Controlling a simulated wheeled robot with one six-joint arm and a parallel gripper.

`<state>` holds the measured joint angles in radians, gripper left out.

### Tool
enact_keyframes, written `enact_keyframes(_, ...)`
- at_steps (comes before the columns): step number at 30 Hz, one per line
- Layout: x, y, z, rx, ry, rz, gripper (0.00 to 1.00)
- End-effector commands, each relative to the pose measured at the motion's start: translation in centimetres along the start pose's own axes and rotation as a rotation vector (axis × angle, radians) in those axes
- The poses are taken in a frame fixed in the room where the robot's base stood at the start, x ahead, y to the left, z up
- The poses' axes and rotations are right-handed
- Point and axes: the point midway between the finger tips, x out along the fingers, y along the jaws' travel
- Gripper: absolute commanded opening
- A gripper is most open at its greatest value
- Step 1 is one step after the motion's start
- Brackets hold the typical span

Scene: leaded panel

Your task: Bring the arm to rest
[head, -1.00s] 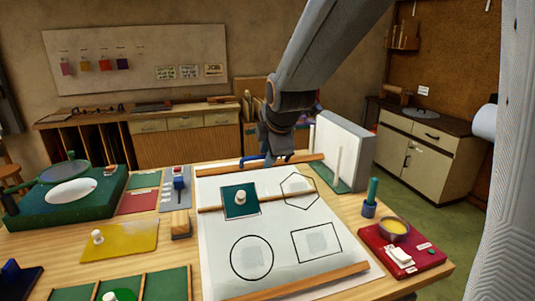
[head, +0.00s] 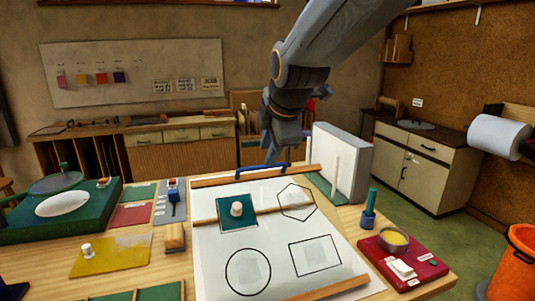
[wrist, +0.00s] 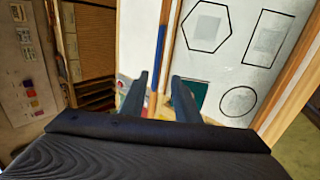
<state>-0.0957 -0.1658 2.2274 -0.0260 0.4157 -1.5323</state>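My gripper (head: 270,156) hangs from my raised arm above the far edge of the white pattern sheet (head: 210,265), close to the blue handle (head: 262,170). In the wrist view my gripper (wrist: 159,76) shows two dark fingers apart, with no object visibly clamped between them. The blue handle (wrist: 158,45) shows beyond the fingertips; whether they touch it I cannot tell. A dark green square piece with a white knob (head: 237,210) lies on the sheet, which has hexagon, circle and rectangle outlines.
A white upright block (head: 343,150) stands right of my gripper. A green pen in a blue holder (head: 369,210) and a red tray with a yellow-filled bowl (head: 394,240) are at the right. A yellow sheet (head: 110,255) lies left. An orange bin (head: 520,265) is on the floor.

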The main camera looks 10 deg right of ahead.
Motion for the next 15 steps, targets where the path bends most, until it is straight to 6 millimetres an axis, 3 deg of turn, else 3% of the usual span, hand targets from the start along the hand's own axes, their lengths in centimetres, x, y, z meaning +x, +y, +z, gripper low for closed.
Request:
enact_keyframes(9,0.3,-0.4,0.1,0.02,-0.001,-0.009,0.29)
enact_keyframes(11,0.8,-1.4,0.2,0.074,-0.004,-0.028,0.29)
enact_keyframes(15,3.1,-5.8,0.9,0.322,-0.028,-0.113,0.29)
